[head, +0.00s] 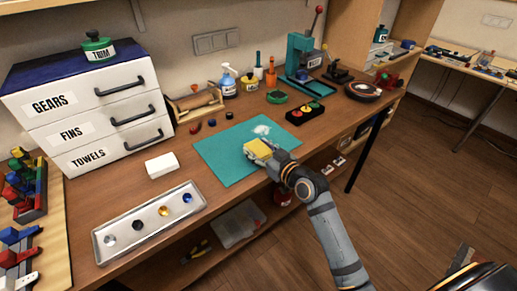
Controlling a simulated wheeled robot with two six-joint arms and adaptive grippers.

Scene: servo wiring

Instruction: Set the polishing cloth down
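A yellow folded cloth (258,148), which looks like the polishing cloth, is at the fingers of my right gripper (272,158). The gripper appears shut on it, with the arm coming in from the lower right. The cloth is over the teal mat (221,160), near its right part. I cannot tell whether it touches the mat. A whitish smear (262,130) lies on the mat just behind the cloth. My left gripper is not in view.
A white block (162,165) and a metal tray (107,246) with several small round pieces are left of the mat. A black button box (305,113) stands behind right. A drawer unit (87,143) is at the left. The mat's left part is bare.

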